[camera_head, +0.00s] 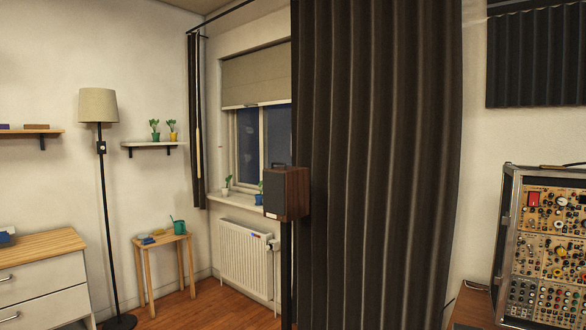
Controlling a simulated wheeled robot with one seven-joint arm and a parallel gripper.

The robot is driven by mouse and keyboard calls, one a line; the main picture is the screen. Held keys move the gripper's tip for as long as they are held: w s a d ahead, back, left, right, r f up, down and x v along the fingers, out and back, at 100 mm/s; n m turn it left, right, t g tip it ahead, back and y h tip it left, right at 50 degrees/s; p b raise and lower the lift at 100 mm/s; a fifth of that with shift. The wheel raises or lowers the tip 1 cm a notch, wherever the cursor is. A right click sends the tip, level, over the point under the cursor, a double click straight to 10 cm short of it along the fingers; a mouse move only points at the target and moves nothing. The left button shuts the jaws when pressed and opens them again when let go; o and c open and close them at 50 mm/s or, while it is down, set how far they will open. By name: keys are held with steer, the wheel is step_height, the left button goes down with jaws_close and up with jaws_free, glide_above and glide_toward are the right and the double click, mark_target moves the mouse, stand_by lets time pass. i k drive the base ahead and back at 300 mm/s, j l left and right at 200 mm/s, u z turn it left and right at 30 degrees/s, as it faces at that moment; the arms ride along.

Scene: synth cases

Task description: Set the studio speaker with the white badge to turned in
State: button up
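A studio speaker (287,193) with brown wooden sides and a dark front stands on top of a black stand (286,270), in front of the window and the dark curtain. Its dark front faces left and toward me, and one wooden side shows on the right. A small light mark sits low on its front; I cannot tell whether it is a white badge. No other speaker is in view. My gripper is not in view.
A long dark curtain (375,160) hangs right behind the speaker. A radiator (244,258) is under the window. A floor lamp (98,105), a small stool (163,241) and a drawer cabinet (42,272) stand left. A synthesizer rack (545,245) stands right. Some wooden floor is clear between lamp and stand.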

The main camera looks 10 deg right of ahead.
mark_target(286, 189)
steer(key=i+j+z, duration=0.1)
steer(key=i+j, duration=0.35)
steer(key=i+j+z, duration=0.15)
steer(key=i+j, duration=0.3)
steer(key=i+j+z, duration=0.1)
steer(key=i+j, duration=0.45)
steer(key=i+j+z, duration=0.15)
steer(key=i+j, duration=0.35)
steer(key=i+j+z, duration=0.1)
steer(key=i+j, duration=0.3)
steer(key=j, duration=0.3)
